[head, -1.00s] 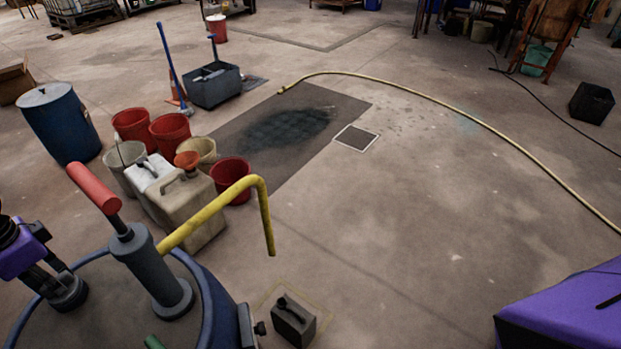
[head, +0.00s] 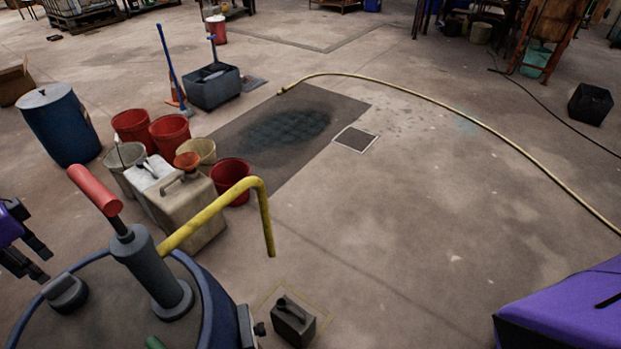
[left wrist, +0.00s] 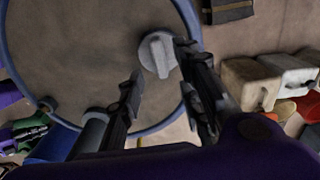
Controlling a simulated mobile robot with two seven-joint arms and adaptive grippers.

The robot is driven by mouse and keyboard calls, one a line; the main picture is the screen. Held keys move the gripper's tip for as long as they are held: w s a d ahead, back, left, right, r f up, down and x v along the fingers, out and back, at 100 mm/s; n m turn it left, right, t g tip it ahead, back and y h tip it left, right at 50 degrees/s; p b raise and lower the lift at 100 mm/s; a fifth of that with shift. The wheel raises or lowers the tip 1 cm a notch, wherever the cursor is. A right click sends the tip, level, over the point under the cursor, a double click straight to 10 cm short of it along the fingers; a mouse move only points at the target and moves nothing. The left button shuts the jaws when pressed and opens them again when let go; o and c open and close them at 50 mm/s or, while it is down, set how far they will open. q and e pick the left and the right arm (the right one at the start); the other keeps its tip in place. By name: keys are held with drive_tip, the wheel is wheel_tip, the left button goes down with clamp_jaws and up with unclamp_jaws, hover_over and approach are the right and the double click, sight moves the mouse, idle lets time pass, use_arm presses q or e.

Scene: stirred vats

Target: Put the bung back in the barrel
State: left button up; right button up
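The blue barrel (head: 207,290) stands at the lower left of the head view, with a dull brown-grey top and a raised blue rim. The grey round bung (head: 67,294), with a raised grip bar, rests on the barrel top near the left of the rim. It also shows in the left wrist view (left wrist: 157,54). I cannot tell whether it sits in a hole. My left gripper (head: 42,261) is open and empty, just above and left of the bung. In the left wrist view its fingers (left wrist: 165,97) are spread apart, with the bung beyond their tips. My right gripper is not in view.
A grey hand pump (head: 152,268) with red handle and yellow spout (head: 215,215) stands on the barrel. Beige jerrycan (head: 190,205), red buckets (head: 170,132) and another blue barrel (head: 58,124) stand behind. A dark can (head: 293,322) is at right. The floor beyond is mostly clear.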

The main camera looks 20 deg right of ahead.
sight(53, 283)
use_arm(q)
drive_tip(key=shift+r, duration=2.65)
